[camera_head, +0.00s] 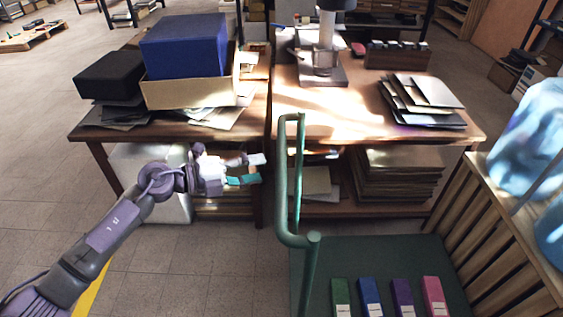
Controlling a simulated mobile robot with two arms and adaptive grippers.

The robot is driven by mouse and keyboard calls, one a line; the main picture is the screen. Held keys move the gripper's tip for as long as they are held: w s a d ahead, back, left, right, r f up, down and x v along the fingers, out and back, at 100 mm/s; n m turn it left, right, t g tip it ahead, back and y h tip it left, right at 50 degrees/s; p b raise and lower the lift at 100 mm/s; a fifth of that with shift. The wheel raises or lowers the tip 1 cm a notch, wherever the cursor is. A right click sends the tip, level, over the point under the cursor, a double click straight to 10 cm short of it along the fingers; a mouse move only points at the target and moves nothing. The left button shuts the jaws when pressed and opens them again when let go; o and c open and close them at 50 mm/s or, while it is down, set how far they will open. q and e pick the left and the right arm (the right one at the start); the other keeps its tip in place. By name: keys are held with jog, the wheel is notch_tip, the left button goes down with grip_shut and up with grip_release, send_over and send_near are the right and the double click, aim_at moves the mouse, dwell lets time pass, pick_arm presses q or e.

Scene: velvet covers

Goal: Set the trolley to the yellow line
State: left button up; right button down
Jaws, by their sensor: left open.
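The trolley (380,262) has a dark green deck and a green tubular handle (284,190). It stands at the lower right, in front of the workbenches. The yellow line (92,294) shows on the floor at the lower left, partly hidden behind my left arm. My left gripper (256,169) is open and empty, to the left of the trolley handle and apart from it in the picture. My right gripper is not in view.
Several coloured boxes (369,297) stand on the trolley deck. A slatted wooden crate (490,235) with blue wrapped contents is at the right. Two wooden workbenches (300,125) stand ahead, loaded with boxes and covers. Tiled floor (210,280) is clear left of the trolley.

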aim_at(277, 164)
pick_arm(q)
jog(key=x, duration=0.6)
jog(key=shift+w, duration=0.1)
jog(key=shift+w+d+f, duration=0.15)
jog(key=shift+w+d, duration=0.1)
jog(key=shift+d, duration=0.25)
jog(key=shift+c, duration=0.7)
grip_shut()
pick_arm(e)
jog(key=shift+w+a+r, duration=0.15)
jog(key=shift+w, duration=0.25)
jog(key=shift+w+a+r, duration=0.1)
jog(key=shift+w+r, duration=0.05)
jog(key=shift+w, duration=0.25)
